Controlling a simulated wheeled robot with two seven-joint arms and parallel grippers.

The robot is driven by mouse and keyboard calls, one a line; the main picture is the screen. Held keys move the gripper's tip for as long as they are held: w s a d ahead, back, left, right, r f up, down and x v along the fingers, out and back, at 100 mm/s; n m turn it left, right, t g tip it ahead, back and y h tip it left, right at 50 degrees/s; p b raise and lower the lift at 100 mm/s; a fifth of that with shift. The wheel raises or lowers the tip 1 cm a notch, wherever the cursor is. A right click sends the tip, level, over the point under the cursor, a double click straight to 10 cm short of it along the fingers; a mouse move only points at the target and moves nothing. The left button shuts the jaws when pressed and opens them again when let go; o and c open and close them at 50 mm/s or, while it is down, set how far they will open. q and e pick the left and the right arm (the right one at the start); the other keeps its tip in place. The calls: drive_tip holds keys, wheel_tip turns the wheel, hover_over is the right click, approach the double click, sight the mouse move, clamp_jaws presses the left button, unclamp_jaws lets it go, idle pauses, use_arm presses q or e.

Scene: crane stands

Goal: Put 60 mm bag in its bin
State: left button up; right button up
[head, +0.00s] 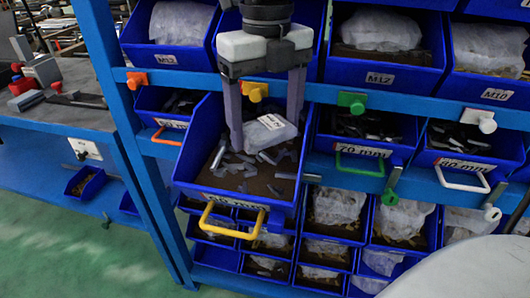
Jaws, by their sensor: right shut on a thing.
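My right gripper (264,137) comes down from the top, its fingers spread around a clear plastic bag (268,131) with a pale label and shut on it. The bag is held inside or just above a blue bin (183,172) with a yellow handle (228,222). This bin juts out in front of its neighbours, and loose dark and grey pieces lie in it. Its front label is partly legible and seems to end in "mm". Whether the bag touches the pieces below cannot be told. My left gripper is not in view.
Bins with orange (168,138), green (360,162) and white (462,180) handles stand on either side in the blue rack (113,100). Bins with bags fill the rows above and below. A workbench (62,113) with tools is at the left.

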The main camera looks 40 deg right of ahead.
sight(266, 167)
drive_tip(key=shift+f, duration=2.9)
drive_tip(key=shift+f+b, duration=0.15)
drive_tip(key=shift+b, duration=0.25)
drive_tip(key=o, duration=0.9)
drive_tip(key=shift+o, duration=0.6)
drive_tip(key=shift+r+p, duration=0.3)
drive_tip(key=shift+p, duration=0.05)
wheel_tip(266, 167, up, 12)
drive_tip(key=shift+f+p, duration=0.1)
drive_tip(key=shift+p, duration=0.4)
